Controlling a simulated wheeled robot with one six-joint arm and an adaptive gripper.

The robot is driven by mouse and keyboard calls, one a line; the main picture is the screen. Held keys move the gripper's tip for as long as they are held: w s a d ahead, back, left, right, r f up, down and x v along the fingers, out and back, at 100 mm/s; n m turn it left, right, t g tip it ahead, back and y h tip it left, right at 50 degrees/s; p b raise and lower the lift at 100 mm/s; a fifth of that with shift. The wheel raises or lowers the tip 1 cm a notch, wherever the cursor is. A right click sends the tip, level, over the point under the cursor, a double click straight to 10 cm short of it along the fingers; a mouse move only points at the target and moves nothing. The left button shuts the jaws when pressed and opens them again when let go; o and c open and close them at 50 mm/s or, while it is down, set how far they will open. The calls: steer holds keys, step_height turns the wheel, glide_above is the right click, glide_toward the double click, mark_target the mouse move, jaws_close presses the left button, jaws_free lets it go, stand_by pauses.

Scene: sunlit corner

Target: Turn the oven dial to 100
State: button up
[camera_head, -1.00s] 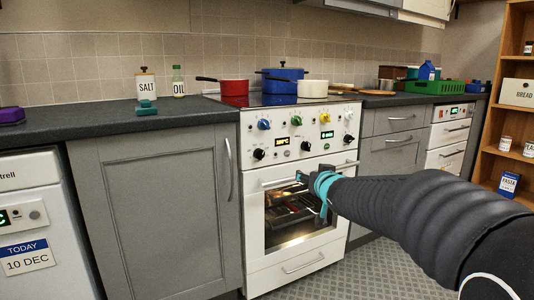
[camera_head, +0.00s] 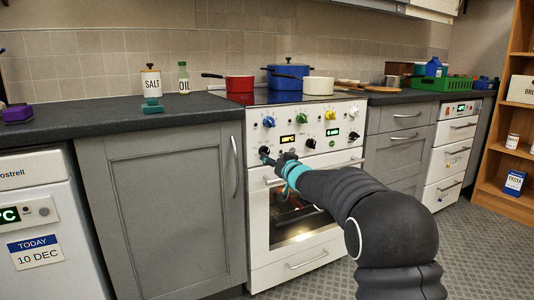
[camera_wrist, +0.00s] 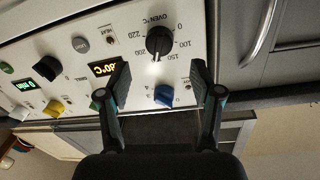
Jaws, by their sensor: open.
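The oven dial is a black knob (camera_wrist: 159,42) on the white panel, beside the words "OVEN °C", in the wrist view. Numbers from 0 to 220 ring it. A pale mark shows at its lower end, near the 150 and 200 side; I cannot read the setting exactly. In the head view the dial (camera_head: 264,149) is close to my gripper (camera_head: 273,157), which partly hides that area. My gripper (camera_wrist: 161,82) is open, its fingers apart either side of the dial's line, the dial lying beyond the fingertips. The oven display (camera_wrist: 105,68) glows orange, only partly legible.
A blue knob (camera_wrist: 163,95) lies between my fingers in the wrist view, closer than the dial. Yellow (camera_wrist: 57,108) and other knobs line the panel. The oven door handle (camera_head: 342,165) runs below. Pots, including a red one (camera_head: 240,84), stand on the hob above.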

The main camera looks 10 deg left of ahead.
mark_target(267, 152)
steer(key=shift+p+x, duration=0.4)
steer(key=shift+x, duration=2.8)
steer(key=c, duration=1.1)
